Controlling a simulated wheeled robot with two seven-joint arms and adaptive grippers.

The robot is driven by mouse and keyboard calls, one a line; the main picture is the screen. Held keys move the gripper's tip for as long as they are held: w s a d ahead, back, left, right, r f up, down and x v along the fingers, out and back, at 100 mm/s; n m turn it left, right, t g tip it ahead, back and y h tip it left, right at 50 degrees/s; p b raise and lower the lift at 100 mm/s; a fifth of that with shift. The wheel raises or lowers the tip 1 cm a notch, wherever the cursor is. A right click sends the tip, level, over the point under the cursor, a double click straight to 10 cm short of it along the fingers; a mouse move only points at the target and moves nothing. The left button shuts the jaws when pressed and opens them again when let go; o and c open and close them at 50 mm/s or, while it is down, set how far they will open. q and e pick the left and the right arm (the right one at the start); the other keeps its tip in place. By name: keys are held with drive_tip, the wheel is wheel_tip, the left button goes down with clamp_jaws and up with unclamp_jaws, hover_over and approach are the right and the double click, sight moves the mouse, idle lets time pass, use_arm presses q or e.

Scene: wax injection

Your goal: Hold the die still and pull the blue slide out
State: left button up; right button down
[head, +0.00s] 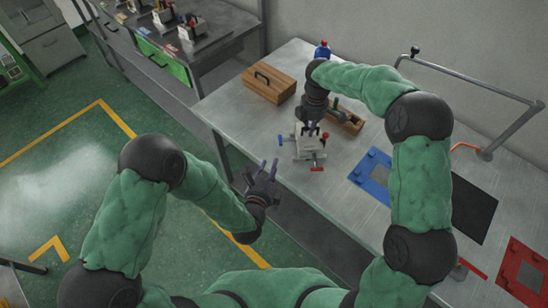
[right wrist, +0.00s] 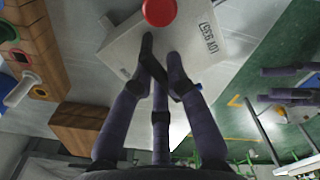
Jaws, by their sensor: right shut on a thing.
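The die (head: 300,150) is a pale grey block on the table near its front edge, with red knobs at its right and front. The blue slide (head: 280,139) shows as a small blue end at the die's left side. My right gripper (head: 309,130) comes down over the die and is shut on its top. In the right wrist view, its fingers (right wrist: 160,65) meet at the labelled pale face of the die (right wrist: 205,40), below a red knob (right wrist: 160,11). My left gripper (head: 265,172) is open and empty, left of the die and apart from it, beyond the table edge.
A wooden box (head: 268,84) stands behind the die, and a wooden tray (head: 351,123) lies to its right. A blue plate (head: 372,175), a dark mat (head: 472,207) and a red plate (head: 522,268) lie further right. Bare table shows left of the die.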

drive_tip(key=shift+r, duration=0.1)
use_arm(q)
drive_tip(key=shift+v, duration=1)
use_arm(e)
drive_tip(key=c, duration=1.2)
unclamp_jaws()
drive_tip(key=shift+o, duration=0.2)
